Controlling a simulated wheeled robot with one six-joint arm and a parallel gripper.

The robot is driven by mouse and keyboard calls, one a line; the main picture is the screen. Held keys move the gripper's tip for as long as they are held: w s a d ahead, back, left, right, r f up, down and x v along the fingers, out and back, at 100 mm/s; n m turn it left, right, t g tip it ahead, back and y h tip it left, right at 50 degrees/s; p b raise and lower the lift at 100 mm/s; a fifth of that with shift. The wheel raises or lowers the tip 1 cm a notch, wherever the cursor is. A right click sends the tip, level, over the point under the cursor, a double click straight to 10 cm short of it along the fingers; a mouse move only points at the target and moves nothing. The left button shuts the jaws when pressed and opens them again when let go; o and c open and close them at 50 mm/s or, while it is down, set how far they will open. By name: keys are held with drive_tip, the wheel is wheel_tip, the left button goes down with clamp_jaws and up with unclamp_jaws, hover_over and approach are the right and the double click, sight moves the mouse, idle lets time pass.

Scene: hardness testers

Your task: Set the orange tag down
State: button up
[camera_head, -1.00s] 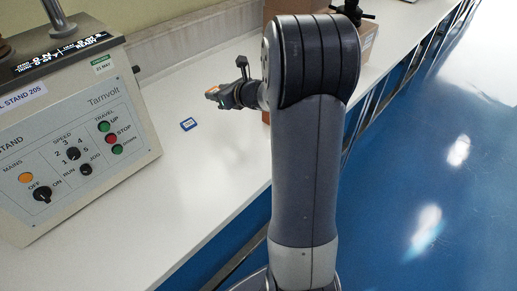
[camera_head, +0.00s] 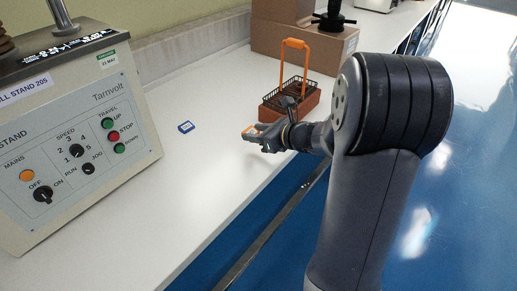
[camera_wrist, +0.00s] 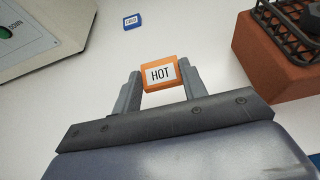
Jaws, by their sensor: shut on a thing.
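The orange tag (camera_wrist: 159,75) with a white label reading "HOT" is between the fingers of my gripper (camera_wrist: 159,89) in the wrist view. My gripper is shut on it. In the head view, the tag (camera_head: 250,132) shows small at the tip of my gripper (camera_head: 254,134), over the white bench (camera_head: 185,195) near its front edge. I cannot tell how high above the bench it is.
A blue tag (camera_head: 186,127) lies on the bench, left of my gripper. A test stand (camera_head: 80,125) with a control panel is at the left. A brown block bearing a wire basket with an orange handle (camera_head: 290,100) stands behind my gripper, boxes (camera_head: 330,50) beyond.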

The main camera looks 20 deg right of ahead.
sight(257, 151)
drive_tip(key=shift+f+b, duration=0.55)
drive_tip(key=shift+f, duration=1.75)
drive_tip(key=shift+f, duration=0.2)
drive_tip(key=o, duration=0.9)
drive_tip(key=shift+o, duration=0.2)
drive_tip(key=shift+r, duration=0.15)
drive_tip(key=shift+r, duration=0.2)
drive_tip(key=p+v, duration=0.2)
drive_tip(key=v, duration=1)
drive_tip(key=shift+f, duration=0.25)
